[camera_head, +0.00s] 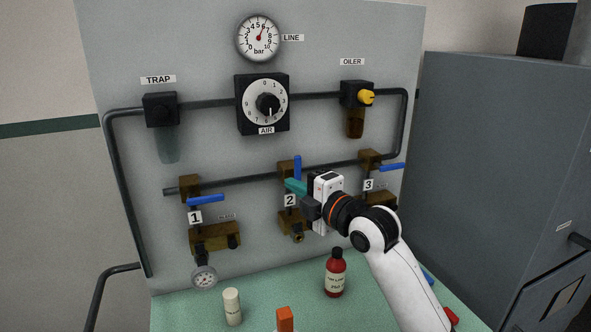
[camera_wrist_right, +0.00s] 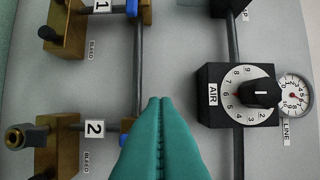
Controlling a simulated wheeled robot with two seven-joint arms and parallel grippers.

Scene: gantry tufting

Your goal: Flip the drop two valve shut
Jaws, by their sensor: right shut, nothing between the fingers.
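The drop two valve sits on the lower pipe above the "2" label (camera_head: 290,200). Its blue handle (camera_head: 297,166) points upward, while the drop one handle (camera_head: 207,200) and drop three handle (camera_head: 392,167) lie sideways. My right gripper (camera_head: 288,184) has its teal fingers closed and empty, with the tips just below the drop two handle in the picture. In the wrist view the closed fingers (camera_wrist_right: 158,103) cover part of the drop two valve, and only a bit of blue (camera_wrist_right: 124,138) shows beside them. I cannot tell whether they touch it. My left gripper is not in view.
The panel (camera_head: 215,65) also carries the air regulator (camera_head: 267,104), line gauge (camera_head: 258,38), trap (camera_head: 161,110) and oiler (camera_head: 356,95). A red bottle (camera_head: 335,279) and a white bottle (camera_head: 232,306) stand on the green bench below. A grey cabinet (camera_head: 500,160) stands at right.

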